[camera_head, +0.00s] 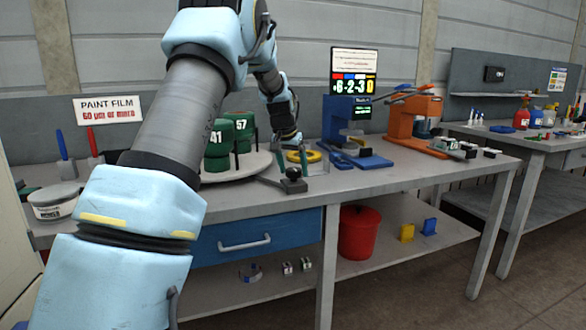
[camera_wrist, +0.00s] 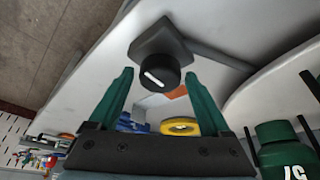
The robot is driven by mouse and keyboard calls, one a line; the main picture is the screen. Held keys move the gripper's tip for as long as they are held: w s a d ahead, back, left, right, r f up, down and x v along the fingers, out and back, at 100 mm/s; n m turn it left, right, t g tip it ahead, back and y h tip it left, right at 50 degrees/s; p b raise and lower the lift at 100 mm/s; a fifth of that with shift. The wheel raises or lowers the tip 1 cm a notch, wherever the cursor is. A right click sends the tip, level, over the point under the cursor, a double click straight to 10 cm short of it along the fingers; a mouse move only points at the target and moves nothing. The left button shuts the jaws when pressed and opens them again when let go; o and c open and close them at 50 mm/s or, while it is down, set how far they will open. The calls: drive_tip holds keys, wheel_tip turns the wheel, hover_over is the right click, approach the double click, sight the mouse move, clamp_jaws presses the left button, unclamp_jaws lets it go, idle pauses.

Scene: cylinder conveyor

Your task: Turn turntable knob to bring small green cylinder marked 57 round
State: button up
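The knob (camera_head: 293,183) is a black dial on a dark base at the table's front edge. In the wrist view the knob (camera_wrist: 158,73) shows a white pointer line. My gripper (camera_wrist: 157,80) is open, with its two green fingers to either side of the knob in that picture; I cannot tell whether they touch it. The green cylinder marked 57 (camera_head: 238,126) stands on the pale turntable (camera_head: 258,164), behind the one marked 41 (camera_head: 216,140). Cylinder 57 (camera_wrist: 284,155) also shows upside down at the wrist view's lower right. My arm hides part of the turntable's left side.
A yellow ring (camera_head: 304,156) lies right of the turntable. A blue device (camera_head: 345,125) and an orange press (camera_head: 412,122) stand further right. A display (camera_head: 354,72) rises behind them. A paint tub (camera_head: 54,203) stands at left. Bare table lies right of the knob.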

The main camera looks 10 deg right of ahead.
drive_tip(key=c, duration=1.1)
drive_tip(key=m, duration=0.2)
drive_tip(key=shift+w+a+m+g+h, duration=0.15)
drive_tip(key=shift+m+g+h, duration=0.15)
drive_tip(key=shift+h, duration=0.1)
drive_tip(key=m+p, duration=0.1)
drive_tip(key=m, duration=0.1)
drive_tip(key=shift+r+m+g+h, duration=0.1)
drive_tip(key=shift+m+g+h, duration=0.2)
drive_tip(key=shift+m+g, duration=0.1)
drive_tip(key=shift+w+m+g+p, duration=0.1)
drive_tip(key=shift+m+g+p, duration=0.65)
drive_tip(key=shift+m, duration=0.75)
drive_tip(key=shift+m+g+p, duration=0.55)
drive_tip(key=shift+m+p, duration=0.7)
drive_tip(key=shift+m, duration=0.55)
drive_tip(key=o, duration=1.4)
drive_tip(key=shift+c, duration=0.2)
